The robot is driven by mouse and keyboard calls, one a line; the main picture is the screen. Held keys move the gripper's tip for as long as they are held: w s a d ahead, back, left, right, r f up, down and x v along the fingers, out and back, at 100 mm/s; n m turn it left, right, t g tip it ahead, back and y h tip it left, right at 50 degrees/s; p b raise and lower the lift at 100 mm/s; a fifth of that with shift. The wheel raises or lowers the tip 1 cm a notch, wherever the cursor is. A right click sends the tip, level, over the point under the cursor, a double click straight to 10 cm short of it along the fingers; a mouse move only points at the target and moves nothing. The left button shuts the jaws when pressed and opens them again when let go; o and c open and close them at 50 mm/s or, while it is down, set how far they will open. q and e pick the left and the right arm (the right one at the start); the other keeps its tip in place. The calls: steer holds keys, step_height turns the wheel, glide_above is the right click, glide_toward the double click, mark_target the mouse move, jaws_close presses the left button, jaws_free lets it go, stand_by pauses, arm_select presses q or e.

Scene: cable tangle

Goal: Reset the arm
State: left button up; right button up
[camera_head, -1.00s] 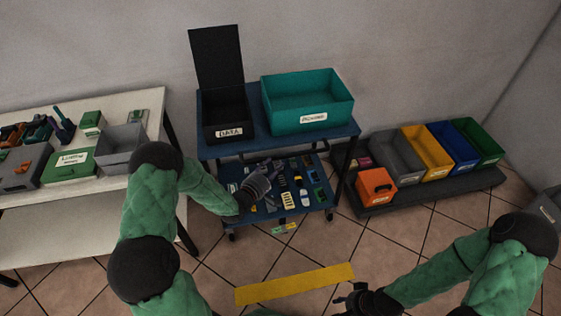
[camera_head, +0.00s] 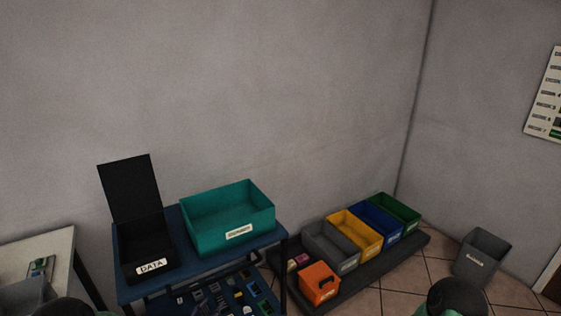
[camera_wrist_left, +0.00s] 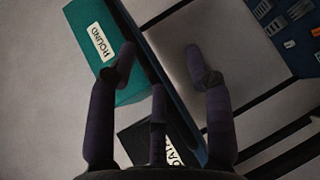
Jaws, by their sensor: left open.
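My left gripper shows in the left wrist view (camera_wrist_left: 160,75), with its fingers spread apart and nothing between them. Beyond its fingers are part of the teal bin (camera_wrist_left: 85,30), the black box with a label (camera_wrist_left: 140,140) and the edge of the blue cart. In the head view neither gripper shows. Only dark rounded parts of my arms appear at the bottom edge.
The blue cart (camera_head: 128,288) carries a black DATA box (camera_head: 145,250) with its lid up and a teal bin (camera_head: 228,220). Grey, yellow (camera_head: 355,235), blue and green bins and an orange box (camera_head: 319,284) stand on a low dark platform. A grey bin (camera_head: 482,258) stands at right.

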arm_select(q)
steer(key=s+d+f+m+g, duration=0.7)
steer(key=s+d+f, duration=0.3)
steer(key=s+f, duration=0.15)
steer(key=s+d+f+m+g, duration=0.1)
steer(key=s+d+m+g, duration=0.1)
steer(key=s, duration=0.6)
steer(key=s+d+f+m+g+h+p, duration=0.1)
steer(key=s+d+m+g, duration=0.2)
steer(key=s, duration=0.5)
steer(key=shift+d+f+m+g, duration=0.25)
steer(key=shift+f+m+g, duration=0.15)
steer(key=shift+m+g, duration=0.4)
